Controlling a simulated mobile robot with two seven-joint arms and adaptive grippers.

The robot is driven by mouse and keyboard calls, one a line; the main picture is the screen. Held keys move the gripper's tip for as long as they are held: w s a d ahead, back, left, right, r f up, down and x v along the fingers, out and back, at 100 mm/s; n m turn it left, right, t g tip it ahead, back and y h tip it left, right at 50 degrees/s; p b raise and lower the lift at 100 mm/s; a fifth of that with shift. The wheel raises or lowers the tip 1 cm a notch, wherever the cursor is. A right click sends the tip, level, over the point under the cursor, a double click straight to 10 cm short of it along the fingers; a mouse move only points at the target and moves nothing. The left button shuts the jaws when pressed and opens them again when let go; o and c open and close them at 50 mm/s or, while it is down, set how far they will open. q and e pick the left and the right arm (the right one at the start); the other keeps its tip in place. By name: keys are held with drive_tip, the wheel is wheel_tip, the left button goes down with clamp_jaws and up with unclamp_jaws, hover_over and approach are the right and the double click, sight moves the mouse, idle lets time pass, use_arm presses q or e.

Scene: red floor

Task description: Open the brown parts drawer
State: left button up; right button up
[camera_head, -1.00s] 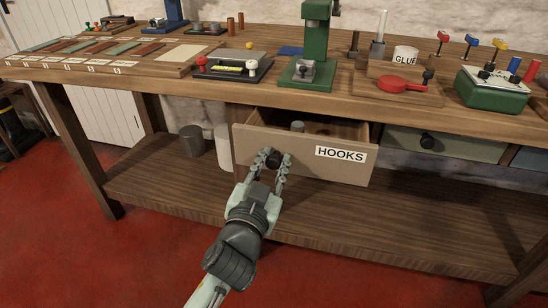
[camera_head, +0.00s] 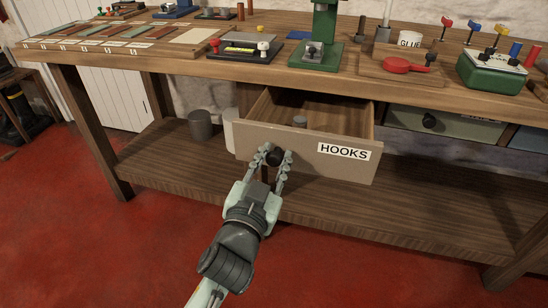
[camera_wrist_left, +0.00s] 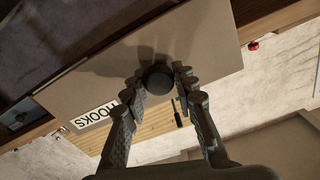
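The brown parts drawer (camera_head: 308,162), labelled HOOKS, hangs under the bench top and stands well out, its inside showing from above. A small grey cylinder (camera_head: 300,121) stands in it. Its dark round knob (camera_head: 275,158) is on the left part of the front. My left gripper (camera_head: 277,152) has its two fingers on either side of the knob. In the left wrist view the knob (camera_wrist_left: 157,81) sits between the fingertips, which appear closed on it. My right gripper is not in view.
A green drawer (camera_head: 445,124) to the right is shut. The bench top (camera_head: 180,62) carries a green press (camera_head: 318,52), a glue pot (camera_head: 409,39) and a red round tool (camera_head: 398,66). A grey can (camera_head: 200,124) stands on the lower shelf. The red floor in front is clear.

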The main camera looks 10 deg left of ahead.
use_arm(q)
drive_tip(key=o, duration=0.4)
drive_tip(key=shift+c, duration=0.2)
drive_tip(key=s, duration=1.2)
drive_tip(key=shift+a, duration=0.2)
